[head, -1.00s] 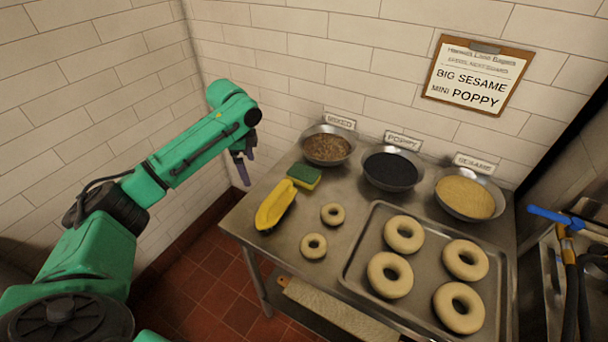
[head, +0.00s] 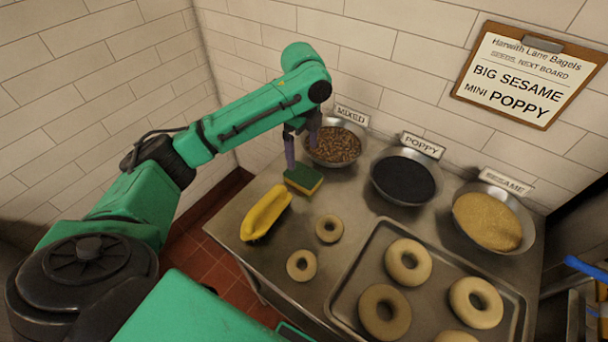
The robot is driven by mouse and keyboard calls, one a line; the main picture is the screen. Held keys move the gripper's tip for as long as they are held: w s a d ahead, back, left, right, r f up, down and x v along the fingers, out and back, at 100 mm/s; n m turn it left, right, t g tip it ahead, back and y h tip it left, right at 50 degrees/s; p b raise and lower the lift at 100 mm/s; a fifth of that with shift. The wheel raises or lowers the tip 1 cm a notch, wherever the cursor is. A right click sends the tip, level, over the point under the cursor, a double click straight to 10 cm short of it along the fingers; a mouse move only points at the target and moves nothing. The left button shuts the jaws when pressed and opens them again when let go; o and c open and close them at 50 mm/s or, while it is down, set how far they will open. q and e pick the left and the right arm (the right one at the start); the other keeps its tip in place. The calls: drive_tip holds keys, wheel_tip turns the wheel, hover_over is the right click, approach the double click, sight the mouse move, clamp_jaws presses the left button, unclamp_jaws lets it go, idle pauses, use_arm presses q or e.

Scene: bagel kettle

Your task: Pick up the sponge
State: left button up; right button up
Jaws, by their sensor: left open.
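The sponge (head: 303,180), green on top and yellow below, lies on the steel table at the back left, in front of the bowl of mixed seeds. My left gripper (head: 301,150) points down just above and behind the sponge. Its purple fingers are apart, one near the sponge's left end and one in front of the mixed bowl. The gripper is open and holds nothing. Whether a finger touches the sponge cannot be told. My right gripper is out of view.
A yellow scoop-like object (head: 265,213) lies just in front of the sponge. Bowls of mixed seeds (head: 338,145), poppy (head: 405,178) and sesame (head: 487,220) line the wall. Two small bagels (head: 302,266) lie mid-table beside a tray (head: 345,290) of large bagels.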

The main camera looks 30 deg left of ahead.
sight(303, 174)
use_arm(q)
wheel_tip(303, 174, down, 3)
drive_tip(key=shift+w, duration=0.1)
wheel_tip(303, 174, down, 4)
drive_tip(key=shift+f+p, duration=0.25)
drive_tip(key=shift+p, duration=0.6)
drive_tip(key=shift+f, duration=0.35)
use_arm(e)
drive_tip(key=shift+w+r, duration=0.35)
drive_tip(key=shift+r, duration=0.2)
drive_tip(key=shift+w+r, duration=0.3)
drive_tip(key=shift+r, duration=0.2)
use_arm(q)
drive_tip(key=c, duration=1.1)
drive_tip(key=shift+c, duration=0.3)
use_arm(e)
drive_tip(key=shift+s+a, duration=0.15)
